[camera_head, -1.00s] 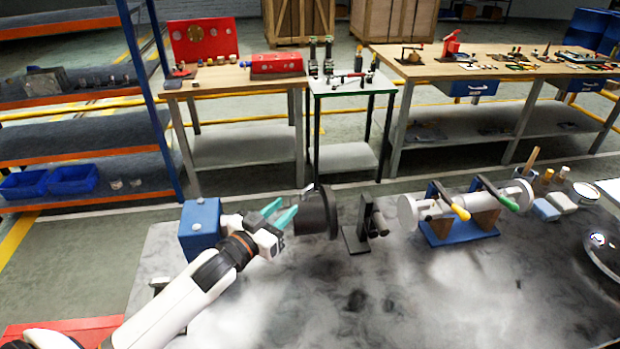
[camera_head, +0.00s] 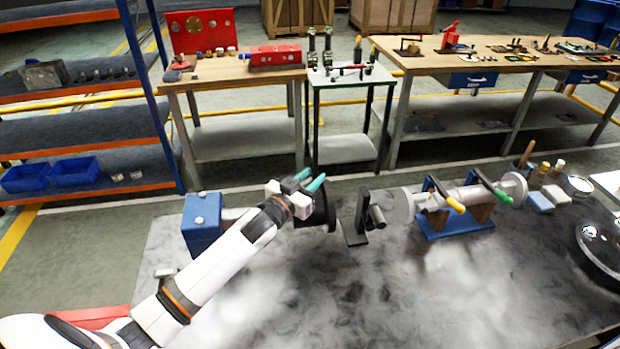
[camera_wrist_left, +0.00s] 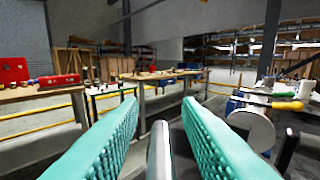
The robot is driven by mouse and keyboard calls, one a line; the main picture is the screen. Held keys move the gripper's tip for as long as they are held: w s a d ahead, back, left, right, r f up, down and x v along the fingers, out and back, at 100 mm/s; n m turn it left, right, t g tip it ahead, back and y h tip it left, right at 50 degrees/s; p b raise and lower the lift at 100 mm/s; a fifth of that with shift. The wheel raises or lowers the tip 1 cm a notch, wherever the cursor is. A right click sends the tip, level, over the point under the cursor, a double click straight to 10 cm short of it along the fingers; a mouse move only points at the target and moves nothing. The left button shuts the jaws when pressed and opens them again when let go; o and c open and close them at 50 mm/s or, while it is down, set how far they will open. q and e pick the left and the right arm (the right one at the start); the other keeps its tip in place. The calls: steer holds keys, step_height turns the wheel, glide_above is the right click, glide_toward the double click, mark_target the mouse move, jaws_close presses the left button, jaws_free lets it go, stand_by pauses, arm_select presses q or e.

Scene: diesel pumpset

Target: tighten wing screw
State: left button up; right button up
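My left gripper (camera_head: 311,179) is in front of and above the black disc (camera_head: 330,212), covering part of it in the head view. Its two teal fingers are apart. In the left wrist view a grey rounded metal piece (camera_wrist_left: 160,150) shows low between the fingers, with gaps on both sides; I cannot tell whether it is the wing screw. A black bracket with a dark cylinder (camera_head: 376,216) stands right of the disc. A blue block (camera_head: 202,224) stands left of it. No wing screw can be made out clearly. My right gripper is not in view.
A silver shaft on a blue stand (camera_head: 455,222) with yellow-handled and green-handled clamps is to the right. Small bottles, blocks and a shiny dome (camera_head: 603,245) are farther right. The front middle of the grey table (camera_head: 400,290) is clear.

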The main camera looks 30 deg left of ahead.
arm_select(q)
jaws_close()
steer(key=shift+r+m+h, duration=0.1)
steer(key=shift+m+h, duration=0.2)
steer(key=shift+h, duration=0.1)
steer(key=shift+m+h+p, duration=0.35)
steer(key=shift+m+h, duration=0.25)
steer(key=shift+h, duration=0.2)
steer(key=shift+d+m+g+h, duration=0.1)
steer(key=shift+m+g+h, duration=0.55)
steer(key=shift+h, duration=0.35)
steer(key=m+g+h, duration=0.1)
steer(key=h, duration=0.1)
steer(key=m+g+h, duration=0.1)
steer(key=m+g+h+b, duration=0.1)
steer(key=m+h, duration=0.1)
steer(key=shift+s+d+g+h, duration=0.25)
steer(key=shift+d+h, duration=0.05)
steer(key=shift+d+m+g+h, duration=0.1)
steer(key=shift+m+g+h, duration=0.2)
steer(key=shift+m+g, duration=0.1)
steer(key=shift+s, duration=0.1)
